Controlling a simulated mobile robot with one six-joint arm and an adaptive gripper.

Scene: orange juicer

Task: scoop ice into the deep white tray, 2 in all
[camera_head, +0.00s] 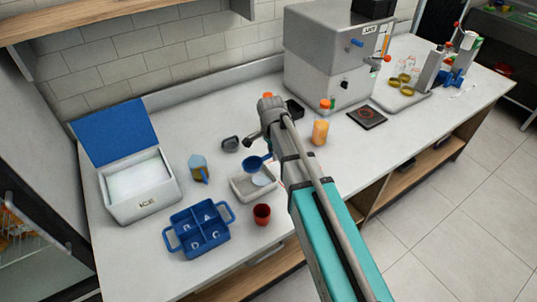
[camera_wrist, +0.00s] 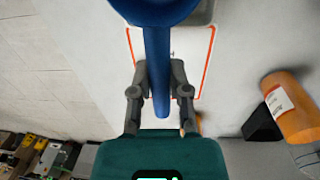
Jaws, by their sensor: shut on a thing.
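My gripper (camera_wrist: 159,78) is shut on the long handle of the blue scoop (camera_wrist: 158,48), which runs between its fingers in the wrist view. In the head view, the scoop's bowl (camera_head: 256,163) hangs above the back part of the deep white tray (camera_head: 240,190). A pale bluish patch shows in the tray's right part; I cannot tell for sure that it is ice. The scoop's contents are not clear. The white ice box (camera_head: 146,204), labelled ICE, stands at the left with its blue lid (camera_head: 115,130) open and white contents inside. The arm hides the fingers in the head view.
A blue divided caddy (camera_head: 199,229) and a red cup (camera_head: 262,214) stand in front of the tray. A jug (camera_head: 199,167) with amber contents stands between box and tray. An orange bottle (camera_head: 320,132) is right of my arm, near the grey machine (camera_head: 318,75).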

